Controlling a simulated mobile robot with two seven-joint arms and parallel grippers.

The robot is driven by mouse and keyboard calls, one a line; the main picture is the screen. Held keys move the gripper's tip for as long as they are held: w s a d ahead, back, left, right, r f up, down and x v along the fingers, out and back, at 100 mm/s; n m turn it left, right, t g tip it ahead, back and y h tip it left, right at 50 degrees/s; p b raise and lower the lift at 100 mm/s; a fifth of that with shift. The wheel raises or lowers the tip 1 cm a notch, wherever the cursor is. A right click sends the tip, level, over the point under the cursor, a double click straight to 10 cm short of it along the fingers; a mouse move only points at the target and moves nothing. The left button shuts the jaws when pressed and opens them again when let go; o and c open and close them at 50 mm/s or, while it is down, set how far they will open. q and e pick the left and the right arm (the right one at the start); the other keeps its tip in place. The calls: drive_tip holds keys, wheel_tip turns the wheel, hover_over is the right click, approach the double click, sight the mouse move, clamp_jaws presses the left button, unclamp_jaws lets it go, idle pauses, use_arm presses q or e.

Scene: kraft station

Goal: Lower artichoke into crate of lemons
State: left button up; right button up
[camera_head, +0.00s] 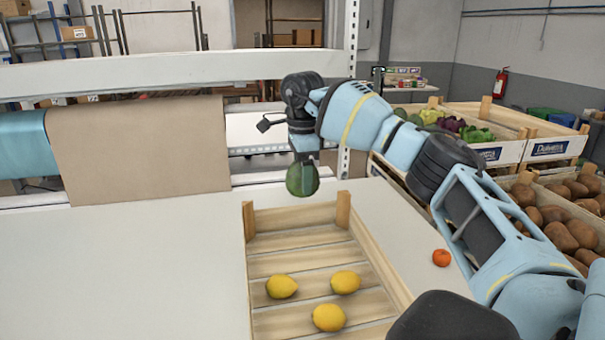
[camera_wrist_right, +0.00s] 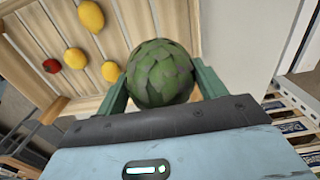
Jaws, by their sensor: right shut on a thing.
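The green artichoke (camera_head: 302,181) hangs in my right gripper (camera_head: 304,166), above the table near the far end of the wooden crate (camera_head: 305,240). In the right wrist view, the artichoke (camera_wrist_right: 160,72) sits between the two green fingers of the right gripper (camera_wrist_right: 160,85), which is shut on it. The slatted crate holds three yellow lemons on its floor: one on the left (camera_head: 282,287), one on the right (camera_head: 345,281) and one nearer (camera_head: 329,318). The far half of the crate floor is bare. My left gripper is not in view.
A red tomato (camera_head: 441,258) lies on the white table (camera_head: 130,260) to the right of the crate. Crates of vegetables (camera_head: 548,150) and potatoes (camera_head: 570,235) are on the right. The table left of the crate is clear.

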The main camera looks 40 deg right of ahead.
drive_tip(key=shift+f, duration=0.1)
drive_tip(key=shift+f, duration=1.25)
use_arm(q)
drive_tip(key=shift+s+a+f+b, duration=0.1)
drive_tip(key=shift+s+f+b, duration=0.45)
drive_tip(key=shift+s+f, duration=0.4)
use_arm(e)
wheel_tip(320, 180, down, 9)
drive_tip(key=shift+r, duration=0.15)
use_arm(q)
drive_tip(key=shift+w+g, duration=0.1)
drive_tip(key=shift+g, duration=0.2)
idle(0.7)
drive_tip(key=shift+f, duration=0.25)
use_arm(e)
drive_tip(key=shift+f, duration=0.65)
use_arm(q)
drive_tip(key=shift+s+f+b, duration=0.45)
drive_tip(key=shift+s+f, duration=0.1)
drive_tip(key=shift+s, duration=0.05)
use_arm(e)
drive_tip(key=shift+f, duration=1.85)
idle(0.6)
